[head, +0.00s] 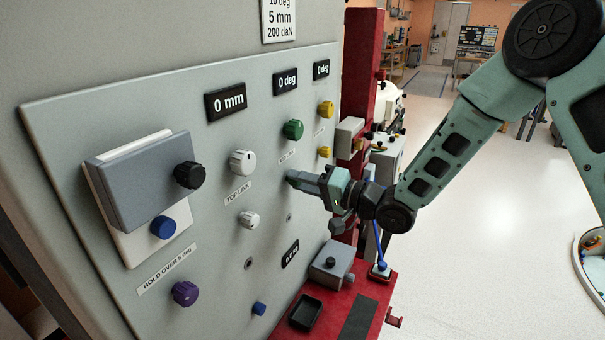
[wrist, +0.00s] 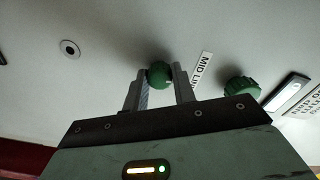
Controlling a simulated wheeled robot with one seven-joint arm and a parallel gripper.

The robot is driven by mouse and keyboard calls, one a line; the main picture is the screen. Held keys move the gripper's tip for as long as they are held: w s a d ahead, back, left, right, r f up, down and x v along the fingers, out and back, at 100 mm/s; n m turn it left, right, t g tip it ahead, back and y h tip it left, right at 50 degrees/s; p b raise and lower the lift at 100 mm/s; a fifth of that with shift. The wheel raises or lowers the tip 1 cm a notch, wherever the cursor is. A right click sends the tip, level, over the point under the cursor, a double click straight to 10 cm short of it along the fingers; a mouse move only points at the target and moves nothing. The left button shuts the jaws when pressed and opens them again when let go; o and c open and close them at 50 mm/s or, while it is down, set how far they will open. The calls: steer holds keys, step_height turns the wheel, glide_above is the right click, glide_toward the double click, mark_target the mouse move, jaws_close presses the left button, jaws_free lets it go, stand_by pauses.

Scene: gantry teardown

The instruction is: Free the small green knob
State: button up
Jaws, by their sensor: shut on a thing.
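The small green knob (wrist: 159,75) is round and sits on the pale grey panel (head: 220,275). My gripper (head: 298,181) reaches the panel from the right. In the wrist view its two fingers stand on either side of the small green knob, shut on it. In the head view the fingers largely hide this knob. The larger green knob (head: 293,129) sits above it on the panel, apart from my gripper. It also shows in the wrist view (wrist: 240,90), right of the fingers, past a label reading MID LINK, partly cut off (wrist: 201,70).
White knobs (head: 243,162), yellow knobs (head: 326,109) and a purple knob (head: 185,293) stick out of the panel. A grey cover block (head: 140,185) carries a black knob (head: 190,174). A red bench (head: 375,290) with a black tray (head: 305,312) stands below. The floor at right is open.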

steer(key=shift+m+p, duration=0.6)
steer(key=shift+m, duration=0.5)
steer(key=o, duration=1)
steer(key=b+v, duration=0.3)
steer(key=v, duration=1.4)
steer(key=shift+s+d, duration=0.15)
steer(key=shift+d, duration=0.05)
